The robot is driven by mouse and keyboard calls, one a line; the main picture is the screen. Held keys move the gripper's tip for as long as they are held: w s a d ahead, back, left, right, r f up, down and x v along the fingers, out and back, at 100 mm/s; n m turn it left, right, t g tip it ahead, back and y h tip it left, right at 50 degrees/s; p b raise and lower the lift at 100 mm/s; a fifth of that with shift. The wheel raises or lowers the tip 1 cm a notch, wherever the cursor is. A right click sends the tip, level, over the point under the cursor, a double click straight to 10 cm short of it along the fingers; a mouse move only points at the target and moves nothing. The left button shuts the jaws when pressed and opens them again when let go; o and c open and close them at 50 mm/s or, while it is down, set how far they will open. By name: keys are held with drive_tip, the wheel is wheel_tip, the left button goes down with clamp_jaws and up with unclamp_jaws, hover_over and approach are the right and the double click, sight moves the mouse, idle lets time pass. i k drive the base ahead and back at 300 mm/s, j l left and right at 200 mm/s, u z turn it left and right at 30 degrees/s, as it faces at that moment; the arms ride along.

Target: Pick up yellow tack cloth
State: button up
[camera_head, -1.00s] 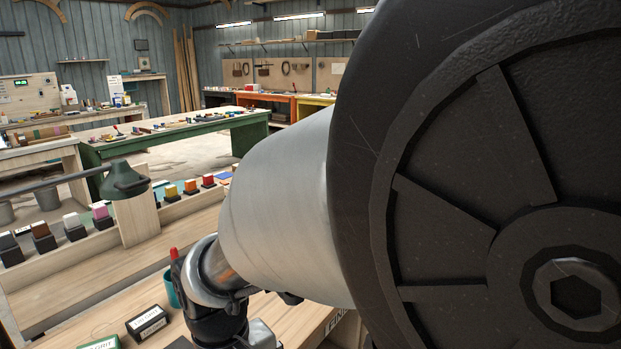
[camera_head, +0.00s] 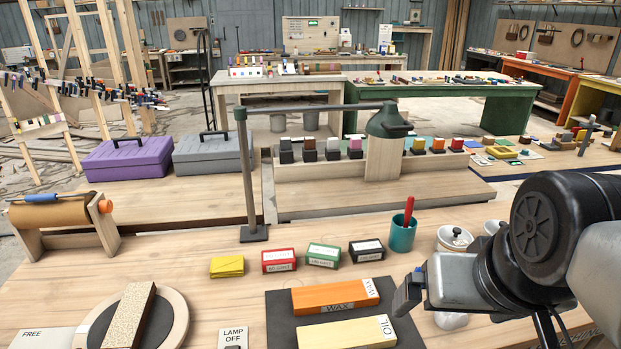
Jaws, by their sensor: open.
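A small folded yellow cloth (camera_head: 227,266), which looks like the yellow tack cloth, lies flat on the near wooden bench (camera_head: 170,290), left of the red box (camera_head: 278,260). My gripper (camera_head: 407,294) is at the right, above the bench and pointing left. It is well apart from the cloth, to its right. Its dark fingers are seen side-on, so the gap between them is hard to see. I see nothing held in it.
Green (camera_head: 323,256) and black (camera_head: 366,250) boxes stand right of the red one. Orange wax (camera_head: 335,295) and pale oil (camera_head: 345,332) blocks lie on a dark mat. A lamp (camera_head: 247,180) arches behind. A teal cup (camera_head: 402,234) and a round disc (camera_head: 170,320) flank the area.

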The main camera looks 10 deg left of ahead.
sight(228, 267)
drive_tip(key=k+l+u, duration=0.1)
drive_tip(key=u, duration=0.25)
drive_tip(key=k+l+u, duration=0.1)
drive_tip(key=u, duration=0.2)
drive_tip(key=i+u, duration=0.15)
drive_tip(key=u, duration=0.7)
drive_tip(key=j+z, duration=0.45)
drive_tip(key=i+j+z, duration=0.15)
drive_tip(key=j, duration=0.2)
drive_tip(key=j+z, duration=0.2)
drive_tip(key=j, duration=0.15)
drive_tip(key=i+j+z, duration=0.15)
drive_tip(key=j, duration=0.25)
